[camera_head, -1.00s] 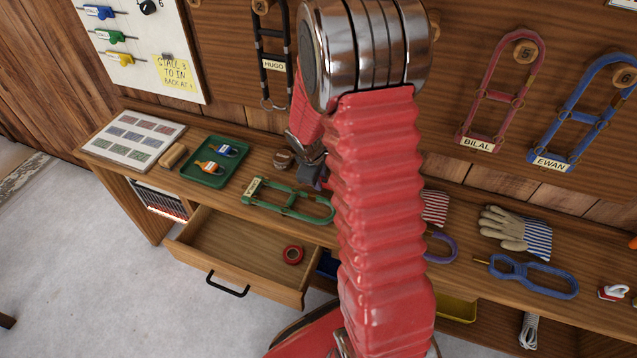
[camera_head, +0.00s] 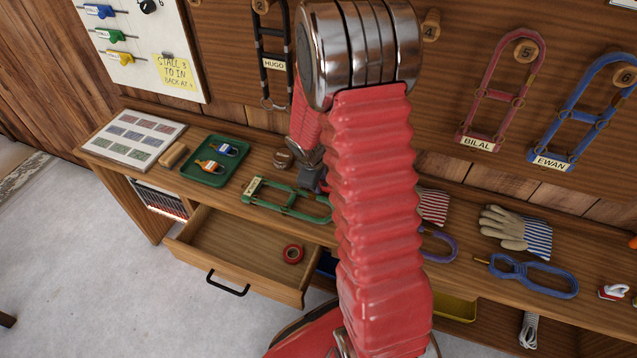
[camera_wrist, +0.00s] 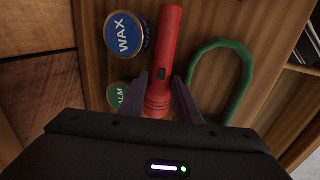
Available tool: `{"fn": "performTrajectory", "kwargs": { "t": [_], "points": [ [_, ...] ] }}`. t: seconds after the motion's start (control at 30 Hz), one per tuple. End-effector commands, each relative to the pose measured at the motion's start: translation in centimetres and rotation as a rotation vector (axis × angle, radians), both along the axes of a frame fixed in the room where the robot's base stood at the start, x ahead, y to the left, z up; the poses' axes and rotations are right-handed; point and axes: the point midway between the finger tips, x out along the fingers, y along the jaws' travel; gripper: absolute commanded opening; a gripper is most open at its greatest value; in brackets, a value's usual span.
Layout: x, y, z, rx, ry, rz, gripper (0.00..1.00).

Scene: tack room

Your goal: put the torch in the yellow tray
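The red torch (camera_wrist: 167,45) lies on the wooden bench in the wrist view, its wider head end towards me. In the head view I cannot make it out; my arm covers that part of the bench. My gripper (camera_wrist: 161,78) is open, with one dark finger on each side of the torch near its head. I cannot tell whether either finger touches it. In the head view my gripper (camera_head: 320,181) is low over the bench, partly behind my arm. The yellow tray (camera_head: 458,308) is below the bench top, right of my arm, partly hidden.
A wax tin (camera_wrist: 126,33) and a balm tin (camera_wrist: 117,95) stand close left of the torch. A green halter (camera_head: 287,198) lies right of it in the wrist view. An open drawer (camera_head: 235,250) holds red tape. Gloves (camera_head: 515,229) and a blue halter (camera_head: 533,275) lie further right.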

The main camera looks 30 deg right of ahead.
Motion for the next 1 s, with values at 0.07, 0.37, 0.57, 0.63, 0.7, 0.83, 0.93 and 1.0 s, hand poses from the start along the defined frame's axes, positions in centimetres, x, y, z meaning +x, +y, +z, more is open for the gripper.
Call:
{"fn": "performTrajectory", "kwargs": {
  "t": [0.07,0.37,0.57,0.63,0.7,0.83,0.93,1.0],
  "points": [
    [0.0,0.1,0.3,0.000,-0.001,0.000,0.30],
    [-0.5,0.8,3.1,-0.001,-0.003,0.001,0.30],
    [-1.0,1.4,5.5,-0.001,-0.004,0.000,0.30],
    [-1.1,1.6,6.4,-0.001,-0.003,0.001,0.30],
    [-1.3,1.9,7.2,0.000,-0.003,0.000,0.30],
    [-1.7,2.3,8.8,0.000,-0.003,0.001,0.30],
    [-1.9,2.6,10.0,-0.001,-0.003,0.001,0.30],
    [-2.0,2.8,10.6,0.000,-0.003,0.001,0.30]
  ]
}}
